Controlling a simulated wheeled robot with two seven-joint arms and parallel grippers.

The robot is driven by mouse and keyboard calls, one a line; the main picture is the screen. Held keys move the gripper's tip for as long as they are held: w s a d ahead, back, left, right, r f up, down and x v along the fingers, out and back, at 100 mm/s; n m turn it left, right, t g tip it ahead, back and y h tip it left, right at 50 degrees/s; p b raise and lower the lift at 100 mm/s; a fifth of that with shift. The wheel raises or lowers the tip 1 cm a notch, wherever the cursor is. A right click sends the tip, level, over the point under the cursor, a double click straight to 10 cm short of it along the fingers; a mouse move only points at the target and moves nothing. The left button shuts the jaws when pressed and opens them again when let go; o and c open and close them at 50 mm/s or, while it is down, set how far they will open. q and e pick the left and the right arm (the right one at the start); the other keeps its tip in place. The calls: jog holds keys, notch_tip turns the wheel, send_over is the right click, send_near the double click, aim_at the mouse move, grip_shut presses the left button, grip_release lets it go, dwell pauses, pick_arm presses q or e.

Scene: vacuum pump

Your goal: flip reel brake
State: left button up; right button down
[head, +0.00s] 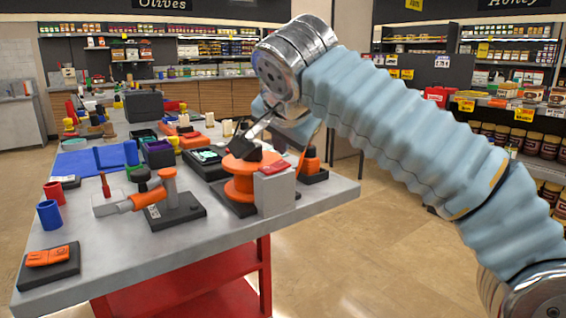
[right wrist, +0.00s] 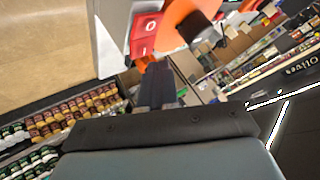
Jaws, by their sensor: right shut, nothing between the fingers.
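An orange reel (head: 238,190) stands on a dark base near the table's right end. Beside it is a grey block (head: 275,195) with a red rocker (head: 274,168) on top. In the right wrist view the red rocker (right wrist: 143,34) shows white "O" and "I" marks, next to the orange reel (right wrist: 180,22). My right gripper (head: 246,147) comes down over the top of the reel, its dark fingers shut and empty. In the right wrist view the fingers (right wrist: 157,85) point towards the rocker; I cannot tell whether they touch it. My left gripper is not in view.
On the grey table (head: 230,243) an orange-handled device (head: 150,202) stands left of the reel. An orange piece on a black pad (head: 48,257), blue cup (head: 49,214) and red cup (head: 54,192) are further left. An orange part (head: 311,163) stands close right of the reel.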

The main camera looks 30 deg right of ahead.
aim_at(280, 166)
dwell(0.4)
jog(key=shift+f+b, duration=0.4)
jog(key=shift+d+f+b, duration=0.1)
jog(key=shift+f+b, duration=0.2)
jog(key=shift+f, duration=0.05)
dwell(0.4)
jog(key=shift+r, duration=0.15)
jog(key=shift+r+p, duration=0.65)
jog(key=shift+p, duration=0.1)
jog(key=r+p, duration=0.3)
jog(key=shift+a, duration=0.25)
jog(key=shift+r, duration=0.25)
jog(key=shift+a+r, duration=0.15)
jog(key=shift+r, duration=0.55)
